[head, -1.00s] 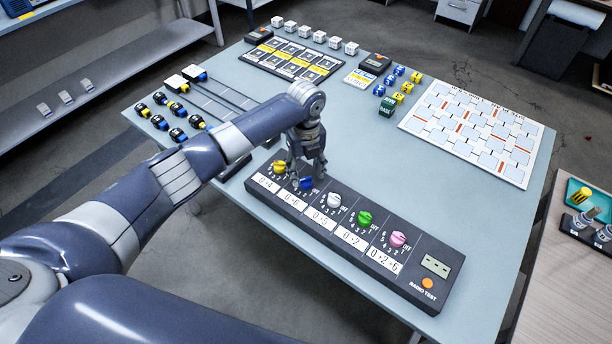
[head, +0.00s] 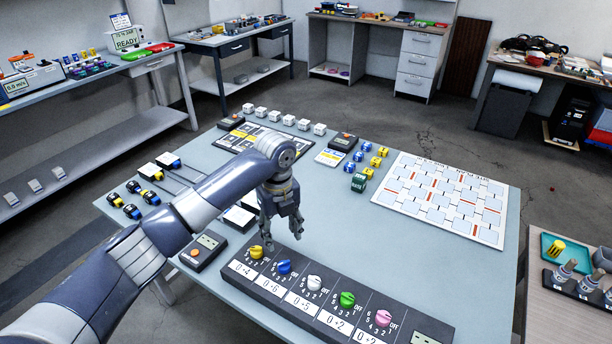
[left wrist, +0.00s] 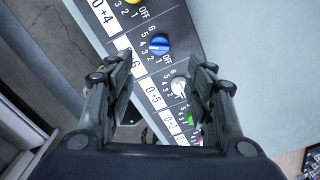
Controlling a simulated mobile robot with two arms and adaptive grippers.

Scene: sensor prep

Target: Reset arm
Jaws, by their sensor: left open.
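My left arm reaches in from the left in the head view. Its gripper (head: 282,228) is open and empty, above the table just behind the dark knob panel (head: 262,285). The panel carries a yellow knob (head: 256,252), a blue knob (head: 284,267), a white knob (head: 314,283), a green knob (head: 347,300) and a pink knob (head: 383,318). In the left wrist view the open fingers (left wrist: 160,88) frame the blue knob (left wrist: 159,44) and the white knob (left wrist: 179,86), touching neither as far as I can see. My right gripper is not in view.
The blue-grey table (head: 350,232) is clear between the panel and the white board (head: 447,200). Small blue, yellow and green cubes (head: 367,160) sit behind. A wooden side table (head: 545,300) stands at the right.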

